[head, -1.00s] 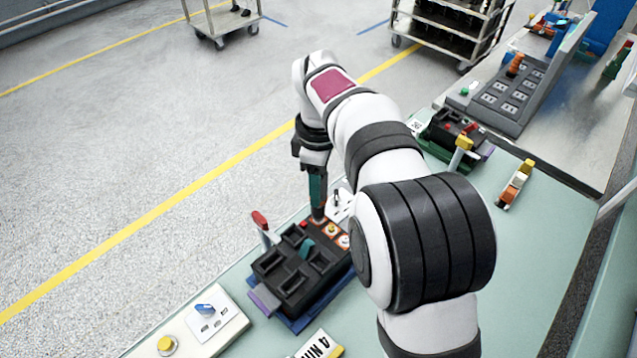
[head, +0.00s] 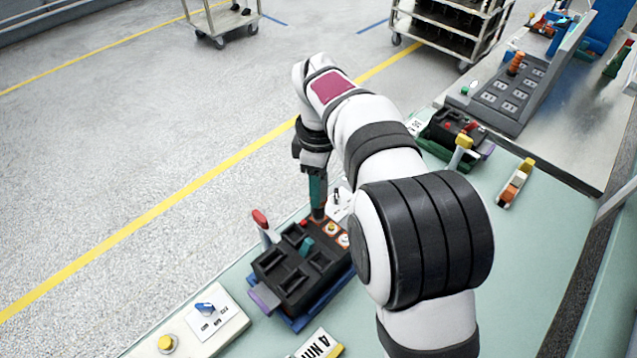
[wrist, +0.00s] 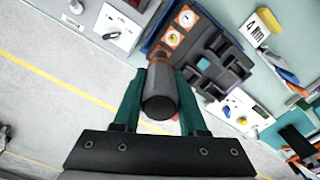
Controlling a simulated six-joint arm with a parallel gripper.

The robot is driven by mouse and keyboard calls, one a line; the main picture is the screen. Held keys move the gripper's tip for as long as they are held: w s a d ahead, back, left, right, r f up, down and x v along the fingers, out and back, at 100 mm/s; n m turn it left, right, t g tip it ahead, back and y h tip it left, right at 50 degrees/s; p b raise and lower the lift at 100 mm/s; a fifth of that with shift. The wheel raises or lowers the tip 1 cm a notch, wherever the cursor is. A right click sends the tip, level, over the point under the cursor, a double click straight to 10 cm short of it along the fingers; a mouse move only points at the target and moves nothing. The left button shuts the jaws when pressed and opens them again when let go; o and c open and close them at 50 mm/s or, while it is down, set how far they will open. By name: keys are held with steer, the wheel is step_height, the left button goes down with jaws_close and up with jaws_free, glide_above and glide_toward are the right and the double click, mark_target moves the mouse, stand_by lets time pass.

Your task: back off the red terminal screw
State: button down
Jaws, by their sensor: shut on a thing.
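My gripper (wrist: 162,84) has two green fingers shut on a dark grey cylindrical driver (wrist: 160,103) with an orange-red far end. In the head view my gripper (head: 317,190) points straight down at the far right corner of the black breaker block (head: 284,281). Orange terminal plates with round screws (head: 332,228) lie just right of the driver's lower end. The wrist view shows two such plates (wrist: 173,39) beyond the driver. The red terminal screw cannot be made out clearly; the driver's tip and whatever lies under it are hidden.
A red-tipped lever (head: 260,219) stands left of the block. A white panel with a blue knob (head: 207,309) and a yellow button (head: 166,343) lie front left. A second breaker unit (head: 455,135) and an orange-yellow tool (head: 515,184) lie to the right.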

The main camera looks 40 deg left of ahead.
steer(key=shift+f, duration=0.3)
stand_by(0.5)
steer(key=shift+r, duration=0.15)
stand_by(0.7)
steer(key=shift+r, duration=3)
